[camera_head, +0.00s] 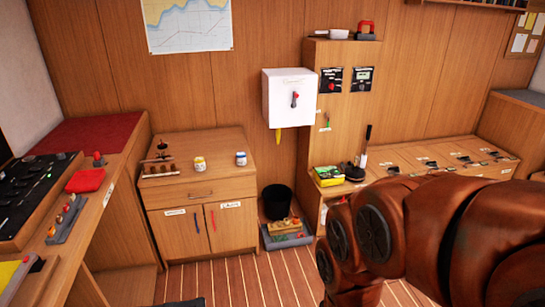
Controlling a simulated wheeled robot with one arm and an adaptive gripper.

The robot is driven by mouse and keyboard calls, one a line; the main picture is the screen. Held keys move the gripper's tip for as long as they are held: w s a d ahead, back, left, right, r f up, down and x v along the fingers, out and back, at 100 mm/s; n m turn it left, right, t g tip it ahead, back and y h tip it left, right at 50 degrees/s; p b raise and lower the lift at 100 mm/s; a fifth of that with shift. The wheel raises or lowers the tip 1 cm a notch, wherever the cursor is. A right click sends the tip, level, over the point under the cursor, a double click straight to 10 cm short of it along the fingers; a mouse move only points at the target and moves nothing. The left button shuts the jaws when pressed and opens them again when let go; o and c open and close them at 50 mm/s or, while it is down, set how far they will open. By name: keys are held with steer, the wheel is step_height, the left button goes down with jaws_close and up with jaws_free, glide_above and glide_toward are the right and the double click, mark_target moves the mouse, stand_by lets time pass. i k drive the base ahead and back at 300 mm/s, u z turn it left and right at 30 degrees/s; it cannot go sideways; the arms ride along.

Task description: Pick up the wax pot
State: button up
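Two small jars stand upright on the low wooden cabinet (198,187). One jar (200,164) is white with a yellow band, and the other jar (241,159) is white with a blue band, to its right. Their labels are too small to read, so I cannot tell which is the wax pot. Both stand free, with nothing touching them. My reddish-brown arm fills the lower right, well to the right of the jars. My gripper is not in view.
A wooden rack (160,168) stands left of the jars. A black bin (277,202) and a grey tray (287,236) stand on the floor right of the cabinet. A white wall box (289,97) hangs above. The striped floor in front is mostly clear.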

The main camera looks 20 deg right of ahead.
mark_target(241, 156)
steer(key=z, duration=0.4)
steer(key=k, duration=0.9)
steer(key=z, duration=0.7)
steer(key=i, duration=2.3)
steer(key=u, duration=1.55)
steer(key=i, duration=0.9)
steer(key=u, duration=1.25)
steer(key=i, duration=0.2)
steer(key=u, duration=0.05)
